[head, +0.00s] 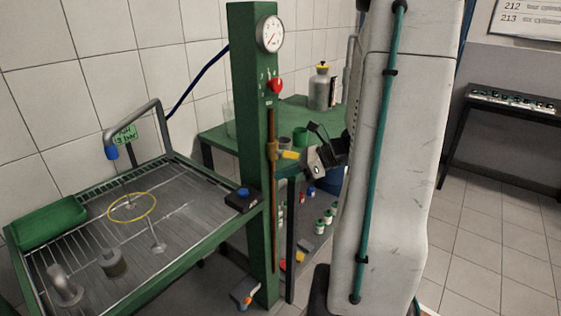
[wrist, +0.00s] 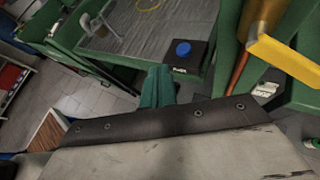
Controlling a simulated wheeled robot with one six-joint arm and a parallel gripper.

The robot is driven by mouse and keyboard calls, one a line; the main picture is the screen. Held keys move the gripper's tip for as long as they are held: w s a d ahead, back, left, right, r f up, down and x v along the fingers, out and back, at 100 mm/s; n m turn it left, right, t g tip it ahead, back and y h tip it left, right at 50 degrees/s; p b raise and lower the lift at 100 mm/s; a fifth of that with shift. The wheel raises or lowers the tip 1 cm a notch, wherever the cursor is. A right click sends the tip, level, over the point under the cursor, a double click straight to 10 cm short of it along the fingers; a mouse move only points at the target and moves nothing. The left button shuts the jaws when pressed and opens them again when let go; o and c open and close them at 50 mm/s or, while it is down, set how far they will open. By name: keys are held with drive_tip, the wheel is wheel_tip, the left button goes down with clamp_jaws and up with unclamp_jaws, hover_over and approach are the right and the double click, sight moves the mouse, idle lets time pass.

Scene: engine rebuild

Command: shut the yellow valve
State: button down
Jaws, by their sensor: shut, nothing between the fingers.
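The yellow valve handle (head: 291,155) sits on a brass body (head: 272,150) on a vertical copper pipe along the green column. The handle sticks out sideways to the right, across the pipe. In the wrist view, the yellow handle (wrist: 285,62) and the brass body (wrist: 265,18) are at the upper right. My gripper's teal fingers (wrist: 158,86) are together at the centre, left of the handle and apart from it in that picture. In the head view, my dark wrist parts are just right of the handle; the fingertips are not clear there.
The green column (head: 250,130) carries a gauge (head: 270,33) and a red knob (head: 275,85). A wash tray (head: 110,290) with a blue button (head: 243,192) stands left. A green bench (head: 215,135) with a bottle (head: 322,88) is behind. Tiled floor is open at the right.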

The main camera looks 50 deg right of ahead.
sight(287, 153)
drive_tip(key=s+d+f+m+t+h, duration=0.2)
drive_tip(key=d+f+m, duration=0.1)
drive_tip(key=d+m, duration=0.25)
drive_tip(key=s+d+f+m+t+h, duration=0.2)
drive_tip(key=d+m, duration=0.2)
drive_tip(key=d, duration=0.3)
drive_tip(key=d+f+x, duration=0.1)
drive_tip(key=x, duration=0.8)
drive_tip(key=shift+h, duration=0.3)
drive_tip(key=shift+w+d+r, duration=0.15)
drive_tip(key=shift+d+r, duration=0.1)
drive_tip(key=shift+r, duration=0.4)
drive_tip(key=shift+w+d+r, duration=0.1)
drive_tip(key=shift+d+r, duration=0.2)
drive_tip(key=shift+r, duration=0.35)
drive_tip(key=shift+w+d+r, duration=0.15)
drive_tip(key=shift+d+r, duration=0.1)
drive_tip(key=shift+r, duration=0.4)
